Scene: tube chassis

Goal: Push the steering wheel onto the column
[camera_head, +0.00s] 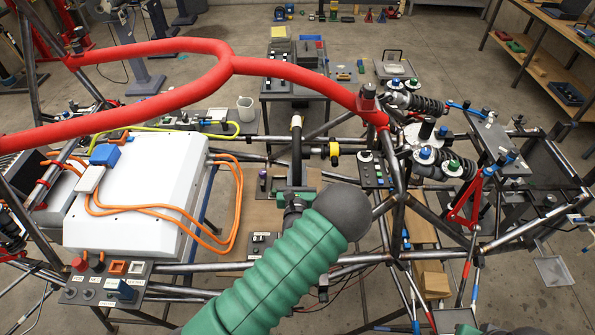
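My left arm comes in from the bottom in a green ribbed sleeve and ends in a grey rounded joint. Just beyond it is a dark and green part that appears to be my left gripper (292,192); its fingers cannot be made out. A dark upright bar (296,155) with a pale tip rises from there; it may be the steering wheel seen edge-on, but I cannot tell. A yellow ring on a dark stub (333,153) lies right of the bar, apart from it. I cannot clearly identify the column. My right gripper is not in view.
A thick red padded tube (190,47) crosses above the chassis. A white box (140,190) with orange cables fills the left. Dampers (415,103) and metal tubes crowd the right. A switch panel (105,283) is at lower left. A grey cart (293,75) stands behind.

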